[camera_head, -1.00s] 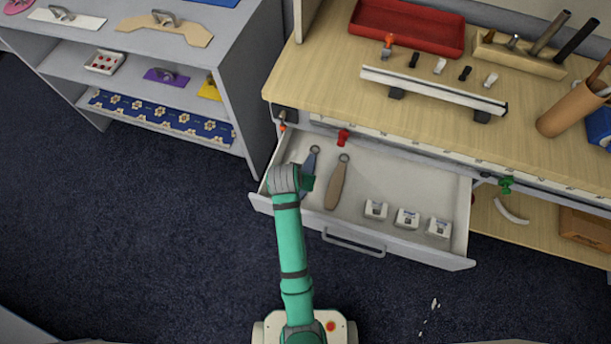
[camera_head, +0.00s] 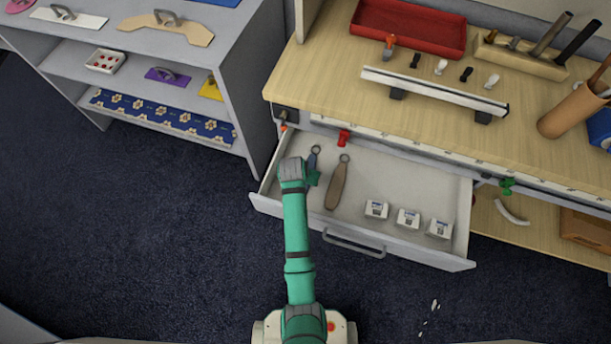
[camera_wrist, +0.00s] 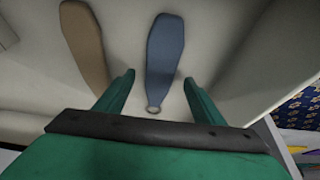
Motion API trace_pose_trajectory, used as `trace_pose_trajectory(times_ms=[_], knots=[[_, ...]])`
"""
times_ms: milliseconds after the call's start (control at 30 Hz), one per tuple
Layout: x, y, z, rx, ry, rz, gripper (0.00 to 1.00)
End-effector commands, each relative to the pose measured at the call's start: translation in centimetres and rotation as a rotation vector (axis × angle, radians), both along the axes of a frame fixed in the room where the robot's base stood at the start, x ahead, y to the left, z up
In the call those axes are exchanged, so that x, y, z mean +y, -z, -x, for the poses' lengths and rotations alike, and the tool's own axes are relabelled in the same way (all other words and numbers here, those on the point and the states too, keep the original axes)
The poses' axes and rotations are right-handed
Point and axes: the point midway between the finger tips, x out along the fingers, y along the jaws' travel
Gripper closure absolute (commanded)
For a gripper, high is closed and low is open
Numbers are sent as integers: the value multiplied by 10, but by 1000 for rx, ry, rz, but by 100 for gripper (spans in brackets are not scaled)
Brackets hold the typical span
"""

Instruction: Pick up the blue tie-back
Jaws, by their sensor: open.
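The blue tie-back (camera_head: 313,157) lies in the open drawer near its left side. In the head view my arm hides most of it, leaving the ring end and a bit of the blue strap in sight. In the wrist view the whole blue tie-back (camera_wrist: 165,55) shows, its ring end nearest me. My gripper (camera_wrist: 158,88) is open and empty, with the ring end between the lines of its two green fingers. No finger visibly touches it. In the head view my gripper (camera_head: 310,178) is mostly hidden by my own wrist.
A brown tie-back (camera_head: 337,184) lies to the right in the same drawer (camera_head: 395,176); it also shows in the wrist view (camera_wrist: 84,42). Several small white boxes (camera_head: 408,219) sit at the drawer's right. The drawer's left wall and the workbench edge (camera_head: 385,135) are close by.

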Motion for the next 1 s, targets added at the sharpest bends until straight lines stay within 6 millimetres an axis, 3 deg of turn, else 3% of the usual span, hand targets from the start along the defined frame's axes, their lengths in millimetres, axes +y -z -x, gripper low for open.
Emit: trace_pose_trajectory(times_ms=[200, 733, 933, 1000], knots=[[-2, 16, -7, -1, 1, 0, 38], [-2, 18, -7, -1, 1, 0, 38], [0, 18, -7, -1, -2, 0, 82], [0, 18, -7, -1, -2, 0, 82]])
